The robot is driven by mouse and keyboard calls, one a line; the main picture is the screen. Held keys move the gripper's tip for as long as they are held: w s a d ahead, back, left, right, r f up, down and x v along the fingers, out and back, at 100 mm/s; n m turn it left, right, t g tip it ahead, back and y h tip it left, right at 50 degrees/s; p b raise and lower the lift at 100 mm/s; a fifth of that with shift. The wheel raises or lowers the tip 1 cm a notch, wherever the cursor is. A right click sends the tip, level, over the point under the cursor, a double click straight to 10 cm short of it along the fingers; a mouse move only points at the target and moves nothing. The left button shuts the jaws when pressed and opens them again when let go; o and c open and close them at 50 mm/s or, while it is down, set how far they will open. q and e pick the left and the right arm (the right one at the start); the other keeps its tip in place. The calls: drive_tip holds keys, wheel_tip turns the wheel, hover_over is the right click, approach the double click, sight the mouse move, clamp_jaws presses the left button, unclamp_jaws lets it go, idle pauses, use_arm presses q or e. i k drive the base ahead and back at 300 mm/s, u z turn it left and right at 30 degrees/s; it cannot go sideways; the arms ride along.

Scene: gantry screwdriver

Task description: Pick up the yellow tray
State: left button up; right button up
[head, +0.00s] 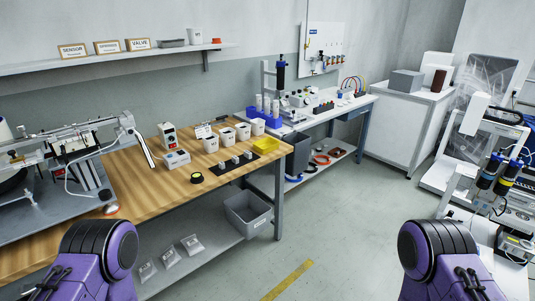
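The yellow tray (266,145) sits on the wooden workbench near its right end. It lies to the right of a row of white cups and behind the dark mat. It looks small and shallow, and its inside is hard to make out. No gripper touches it. Only purple upper parts of my two arms show, at the bottom left and bottom right. Both of my grippers are out of view.
White cups (227,137) stand left of the tray, and a dark mat (222,170) with small metal parts lies in front. A grey bin (248,213) is on the lower shelf. A white workbench (318,118) stands behind. The floor (335,215) ahead is clear.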

sight(266, 145)
drive_tip(key=z, duration=0.6)
drive_tip(key=i, duration=0.9)
drive_tip(key=z, duration=0.55)
drive_tip(key=i, duration=1.05)
drive_tip(key=u, duration=0.6)
drive_tip(key=i, duration=0.8)
drive_tip(key=u, duration=0.7)
